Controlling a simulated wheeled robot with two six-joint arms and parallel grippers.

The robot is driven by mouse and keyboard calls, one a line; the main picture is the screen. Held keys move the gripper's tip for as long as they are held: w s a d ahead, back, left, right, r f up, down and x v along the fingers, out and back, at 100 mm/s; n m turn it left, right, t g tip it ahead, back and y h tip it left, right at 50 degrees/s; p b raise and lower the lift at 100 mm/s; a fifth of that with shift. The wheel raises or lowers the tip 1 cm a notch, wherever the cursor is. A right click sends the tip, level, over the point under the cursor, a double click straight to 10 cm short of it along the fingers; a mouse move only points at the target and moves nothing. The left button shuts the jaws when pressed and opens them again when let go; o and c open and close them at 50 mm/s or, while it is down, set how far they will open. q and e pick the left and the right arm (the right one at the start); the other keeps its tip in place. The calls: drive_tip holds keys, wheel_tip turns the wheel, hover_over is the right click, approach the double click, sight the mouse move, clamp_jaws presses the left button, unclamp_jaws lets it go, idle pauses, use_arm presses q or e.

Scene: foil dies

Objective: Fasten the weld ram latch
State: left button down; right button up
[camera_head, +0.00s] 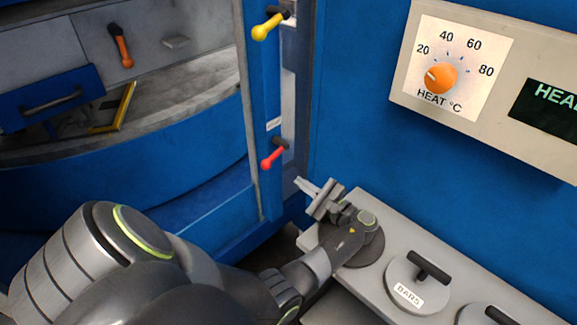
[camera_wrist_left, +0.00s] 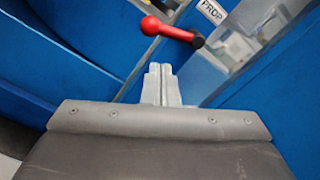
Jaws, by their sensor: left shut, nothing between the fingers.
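A red lever (camera_head: 273,155) on a dark pivot is mounted on the blue post, low down. It also shows in the left wrist view (camera_wrist_left: 165,29), beside a label reading "PROP". A yellow lever (camera_head: 268,27) sits higher on the same post, and an orange lever (camera_head: 122,50) hangs on the grey panel at the upper left. I cannot read which one is the weld ram latch. My left gripper (camera_head: 306,187) is shut and empty, below and right of the red lever and apart from it. Its closed fingertips (camera_wrist_left: 160,72) point towards the post. My right gripper is out of view.
A grey ledge (camera_head: 440,262) with round lids, one marked "BARS" (camera_head: 405,296), lies at the lower right. A heat dial (camera_head: 441,77) and display are on the beige panel above. A blue drawer (camera_head: 52,98) and yellow frame (camera_head: 122,108) are at the left.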

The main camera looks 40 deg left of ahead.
use_arm(q)
drive_tip(key=d, duration=0.3)
drive_tip(key=d+b, duration=0.1)
drive_tip(key=d, duration=0.1)
drive_tip(key=d+b, duration=0.1)
drive_tip(key=d, duration=0.2)
drive_tip(key=shift+s+d+f, duration=0.15)
drive_tip(key=shift+s+d, duration=0.1)
drive_tip(key=shift+d, duration=0.05)
drive_tip(key=shift+s+f, duration=0.1)
